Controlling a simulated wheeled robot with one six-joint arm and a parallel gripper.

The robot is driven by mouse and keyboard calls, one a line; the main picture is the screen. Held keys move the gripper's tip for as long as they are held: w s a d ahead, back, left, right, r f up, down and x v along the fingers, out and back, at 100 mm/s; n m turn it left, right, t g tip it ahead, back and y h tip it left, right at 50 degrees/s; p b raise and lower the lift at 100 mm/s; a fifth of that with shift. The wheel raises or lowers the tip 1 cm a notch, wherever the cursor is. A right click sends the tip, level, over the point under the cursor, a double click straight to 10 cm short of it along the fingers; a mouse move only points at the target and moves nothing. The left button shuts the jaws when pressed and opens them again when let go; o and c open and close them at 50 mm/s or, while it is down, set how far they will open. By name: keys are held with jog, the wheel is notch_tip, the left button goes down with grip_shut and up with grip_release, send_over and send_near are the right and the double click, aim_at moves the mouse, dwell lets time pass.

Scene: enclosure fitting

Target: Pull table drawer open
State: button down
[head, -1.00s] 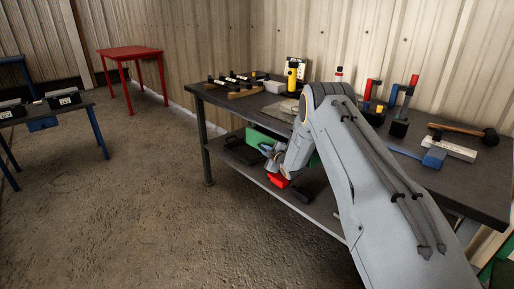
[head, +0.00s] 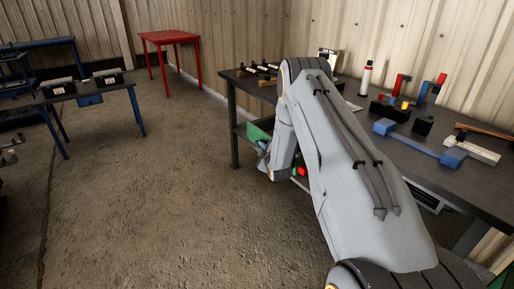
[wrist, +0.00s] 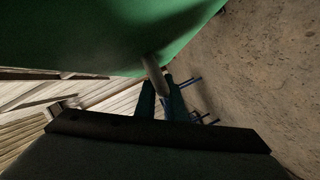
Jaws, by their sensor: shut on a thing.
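The green drawer (head: 258,132) shows at the left part of the dark workbench (head: 455,190), below its top, partly hidden behind my arm. In the wrist view a large green face of the drawer (wrist: 90,35) fills the upper left. A grey rod-like handle (wrist: 153,72) comes from that face down between my two fingers. My gripper (wrist: 161,95) is shut on this handle. In the head view my gripper (head: 264,160) is small and mostly hidden by my arm, close to the drawer. How far the drawer stands out cannot be told.
On the bench top are a blue bar-shaped part (head: 415,140), a hammer (head: 485,131), a white bottle (head: 366,78) and several clamp-like parts. A red table (head: 170,38) and a blue-legged table (head: 90,92) stand at the back left. The concrete floor (head: 170,190) in front is clear.

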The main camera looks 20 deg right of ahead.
jog(key=shift+d, duration=0.1)
jog(key=c, duration=2.1)
grip_release()
jog(key=shift+s, duration=0.1)
jog(key=v, duration=0.7)
jog(key=shift+s+r+b, duration=0.15)
jog(key=shift+s+b, duration=0.2)
